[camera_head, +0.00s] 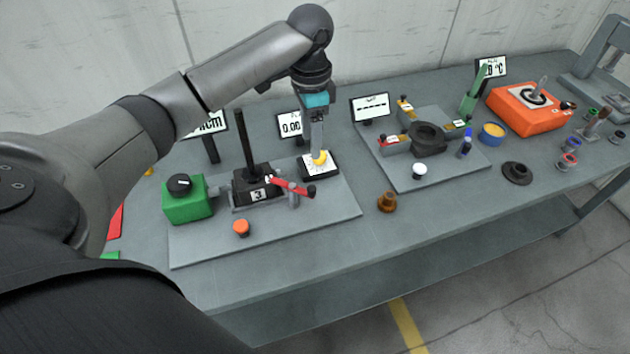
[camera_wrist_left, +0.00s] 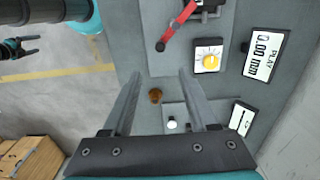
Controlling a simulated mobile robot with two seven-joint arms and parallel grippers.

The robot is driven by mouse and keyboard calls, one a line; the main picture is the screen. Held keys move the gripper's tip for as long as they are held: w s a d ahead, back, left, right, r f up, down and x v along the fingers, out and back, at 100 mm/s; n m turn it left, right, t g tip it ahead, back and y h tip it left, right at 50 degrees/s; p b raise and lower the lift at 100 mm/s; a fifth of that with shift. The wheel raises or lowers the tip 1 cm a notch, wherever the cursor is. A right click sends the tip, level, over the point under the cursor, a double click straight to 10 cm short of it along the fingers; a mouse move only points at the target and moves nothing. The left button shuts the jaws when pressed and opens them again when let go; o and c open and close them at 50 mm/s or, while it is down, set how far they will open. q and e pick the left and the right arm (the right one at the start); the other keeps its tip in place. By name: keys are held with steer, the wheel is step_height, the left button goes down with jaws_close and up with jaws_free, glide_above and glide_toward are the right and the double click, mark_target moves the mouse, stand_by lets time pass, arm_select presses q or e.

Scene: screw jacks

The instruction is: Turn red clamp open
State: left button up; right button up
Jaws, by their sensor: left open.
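In the head view a red lever clamp (camera_head: 292,187) with a dark end sticks out to the right of a black jack (camera_head: 253,186) marked 3. The lever also shows at the top of the left wrist view (camera_wrist_left: 178,25). My left gripper (camera_head: 318,150) points down over the yellow knob, behind the lever's end. Its fingers (camera_wrist_left: 160,74) are spread and empty in the left wrist view, with the lever beyond their tips. The tips are partly hidden in the head view. My right gripper (camera_wrist_left: 36,45) shows small at the far left of the wrist view; its jaws are unclear.
A yellow knob (camera_head: 320,157) on a white-faced block stands beside the lever. A green box (camera_head: 187,199), an orange button (camera_head: 241,228) and a brown knob (camera_head: 387,202) are nearby. A second station (camera_head: 425,170) has a smaller red-marked part (camera_head: 389,140). The plate's front is mostly bare.

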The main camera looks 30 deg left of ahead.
mark_target(312, 188)
arm_select(q)
step_height(312, 188, down, 15)
steer(key=shift+f, duration=0.1)
stand_by(0.4)
jaws_close()
stand_by(0.4)
